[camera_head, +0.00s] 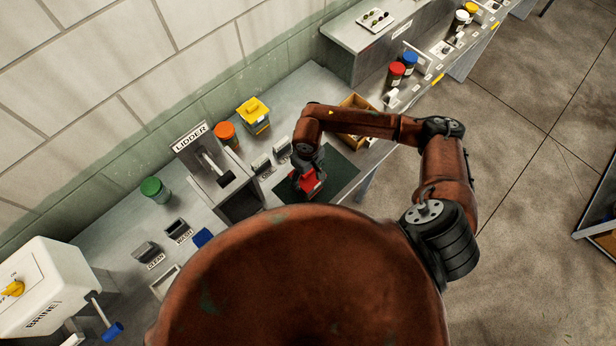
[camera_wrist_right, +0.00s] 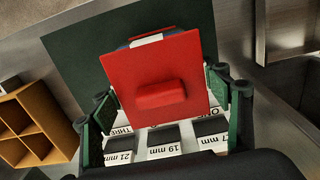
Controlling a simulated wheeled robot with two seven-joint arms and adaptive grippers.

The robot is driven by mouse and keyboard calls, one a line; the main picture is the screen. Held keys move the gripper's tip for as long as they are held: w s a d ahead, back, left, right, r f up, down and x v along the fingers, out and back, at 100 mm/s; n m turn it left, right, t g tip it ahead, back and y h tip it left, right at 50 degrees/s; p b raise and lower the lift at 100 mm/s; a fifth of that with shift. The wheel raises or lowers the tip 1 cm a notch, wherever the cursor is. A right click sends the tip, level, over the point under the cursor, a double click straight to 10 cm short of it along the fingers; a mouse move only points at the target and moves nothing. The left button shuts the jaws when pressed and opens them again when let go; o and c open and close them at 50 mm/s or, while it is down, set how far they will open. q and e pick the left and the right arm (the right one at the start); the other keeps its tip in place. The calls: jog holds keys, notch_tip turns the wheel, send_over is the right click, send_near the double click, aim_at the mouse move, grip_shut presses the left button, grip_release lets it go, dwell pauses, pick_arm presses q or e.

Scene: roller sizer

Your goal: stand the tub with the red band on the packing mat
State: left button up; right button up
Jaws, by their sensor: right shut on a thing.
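My right gripper (camera_head: 307,177) is shut on a square red-topped tub (camera_head: 311,184), over or on the dark green packing mat (camera_head: 343,172). In the right wrist view the tub's flat red lid (camera_wrist_right: 165,70) with a raised red grip faces the camera, between the two green-padded fingers (camera_wrist_right: 163,100). A white strip and a dark edge show behind the lid's far side. The lid hides most of the tub's body, so I cannot see a band or tell whether its base touches the mat (camera_wrist_right: 75,55). My left gripper is not in view.
A wooden divided box (camera_head: 355,103) stands beyond the mat. A yellow-lidded tub (camera_head: 254,112), an orange-lidded jar (camera_head: 226,132) and the lidder (camera_head: 212,160) stand to its left. Small labelled blocks (camera_head: 262,163) line the bench by the mat. The mat's right part is bare.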

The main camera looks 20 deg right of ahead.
notch_tip(320, 180, down, 2)
jog(key=shift+f+p, duration=0.1)
jog(key=shift+p, duration=0.3)
jog(key=shift+f, duration=0.25)
jog(key=shift+f, duration=0.15)
jog(key=o, duration=2.1)
jog(key=shift+c, duration=0.2)
